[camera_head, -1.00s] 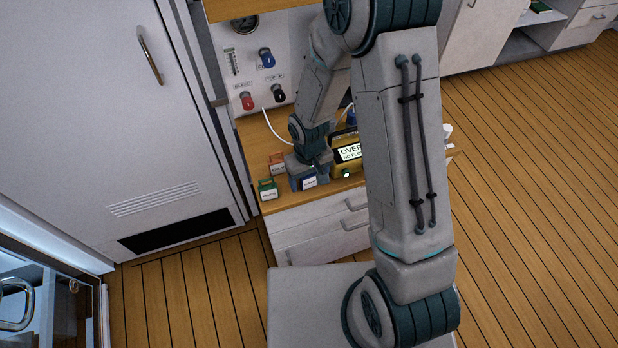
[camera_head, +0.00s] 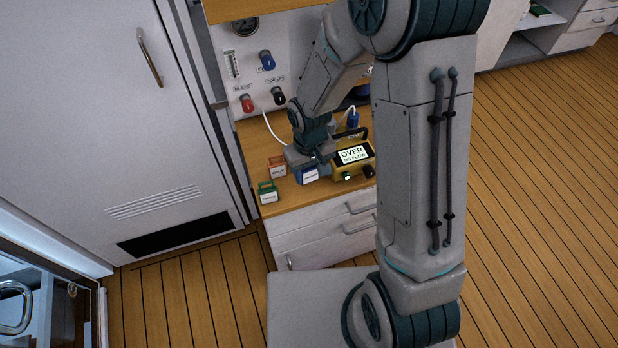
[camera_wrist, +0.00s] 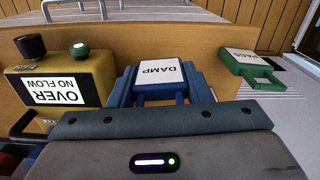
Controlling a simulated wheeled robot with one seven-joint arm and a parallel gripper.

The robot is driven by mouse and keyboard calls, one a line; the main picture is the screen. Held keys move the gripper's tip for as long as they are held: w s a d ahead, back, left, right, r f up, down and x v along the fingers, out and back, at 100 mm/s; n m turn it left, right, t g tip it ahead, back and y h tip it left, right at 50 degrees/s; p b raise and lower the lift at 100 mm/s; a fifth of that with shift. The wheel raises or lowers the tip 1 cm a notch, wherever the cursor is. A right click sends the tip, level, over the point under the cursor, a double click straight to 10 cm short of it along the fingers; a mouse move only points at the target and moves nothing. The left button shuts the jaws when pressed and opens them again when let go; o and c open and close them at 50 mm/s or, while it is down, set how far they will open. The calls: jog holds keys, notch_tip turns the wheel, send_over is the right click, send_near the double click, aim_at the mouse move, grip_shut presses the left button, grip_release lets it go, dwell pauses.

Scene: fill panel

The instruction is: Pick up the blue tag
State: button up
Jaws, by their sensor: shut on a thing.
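The blue tag (camera_head: 309,175) has a white label that reads "DAMP" in the wrist view (camera_wrist: 160,76). It is at the front of the wooden counter, between the yellow device and the green tag. My gripper (camera_head: 308,163) is over it with the jaws shut on it, one finger on each side of the tag in the wrist view. I cannot tell whether the tag's underside touches the counter.
A green tag (camera_head: 268,193) and an orange tag (camera_head: 277,167) stand to the left. A yellow device (camera_head: 352,160) reading "OVER NO FLOW" is close on the right. Behind is a white panel with red, blue and black knobs (camera_head: 247,103). Drawers (camera_head: 320,235) lie below.

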jog(key=s+d+r, duration=0.6)
jog(key=d, duration=0.3)
jog(key=shift+s+d+r+b, duration=0.15)
jog(key=shift+d+r+b, duration=0.15)
jog(key=shift+d, duration=0.1)
